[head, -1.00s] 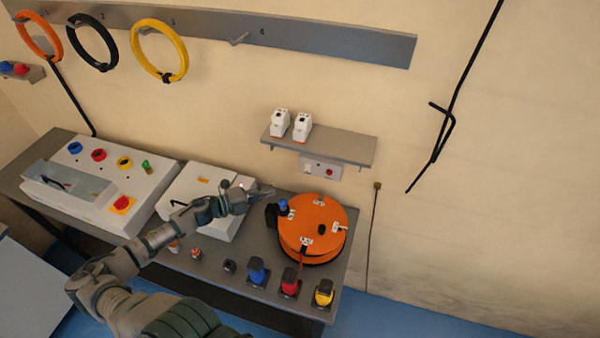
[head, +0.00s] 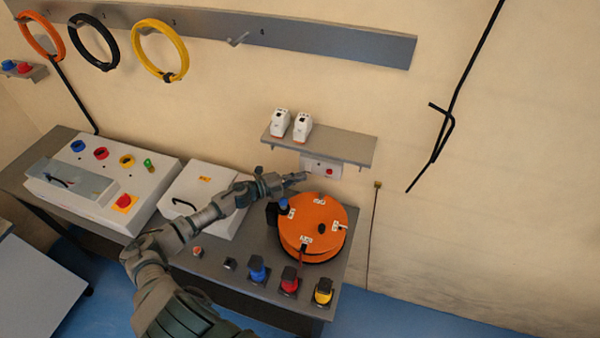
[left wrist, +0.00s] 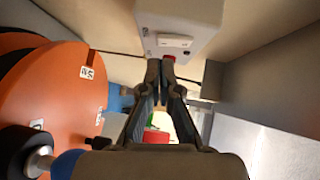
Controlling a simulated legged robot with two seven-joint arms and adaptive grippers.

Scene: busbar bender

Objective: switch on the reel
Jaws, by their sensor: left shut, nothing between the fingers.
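The orange reel (head: 322,222) lies on the grey workbench, with white sockets on its top; it also shows at the left of the left wrist view (left wrist: 52,95). A white switch box (head: 317,166) with a red button (head: 329,171) is under the small wall shelf. In the left wrist view the box (left wrist: 165,25) is just beyond my fingertips, and its red button (left wrist: 169,58) shows right above them. My left gripper (head: 303,177) is shut and empty, just below and left of the box. Whether it touches the button I cannot tell. My right gripper is not in view.
The grey wall shelf (head: 340,150) holds two white devices (head: 290,124). Blue, red and yellow plugs (head: 289,281) stand along the bench's front. A white control panel (head: 110,185) is at left. A thin rod (head: 372,240) hangs right of the reel.

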